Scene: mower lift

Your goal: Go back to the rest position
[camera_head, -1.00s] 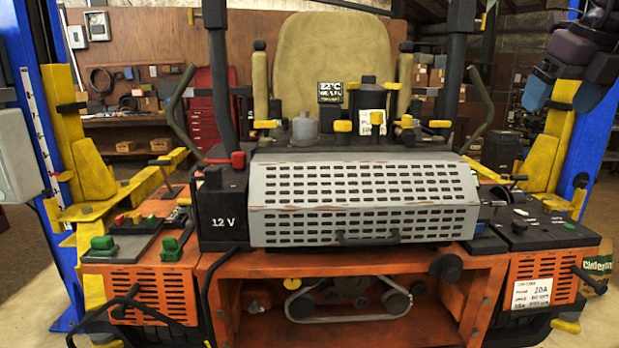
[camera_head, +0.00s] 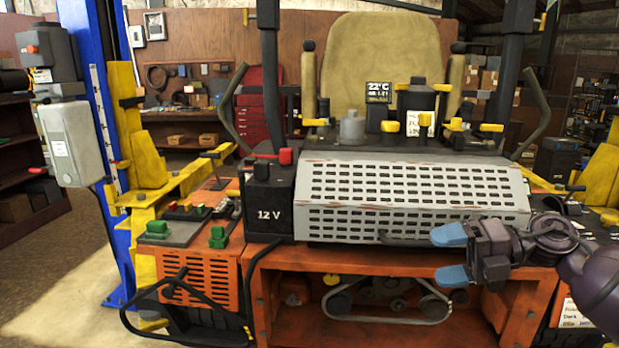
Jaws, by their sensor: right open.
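My right gripper (camera_head: 452,254) comes in from the right edge on my dark arm. Its two blue fingertips are apart, with nothing between them. It appears in front of the lower right part of the grey slotted cover (camera_head: 415,196) of the orange mower (camera_head: 262,285), near the black handle below the cover. I cannot tell whether it touches anything. The mower stands on the yellow lift arms (camera_head: 170,195). My left gripper is not in view.
A blue lift post (camera_head: 92,130) with a grey control box (camera_head: 72,145) stands at the left. A black 12 V box (camera_head: 268,200) sits left of the cover. A bent black bar (camera_head: 165,300) juts out at the mower's lower left. Bare floor (camera_head: 60,270) shows at the left.

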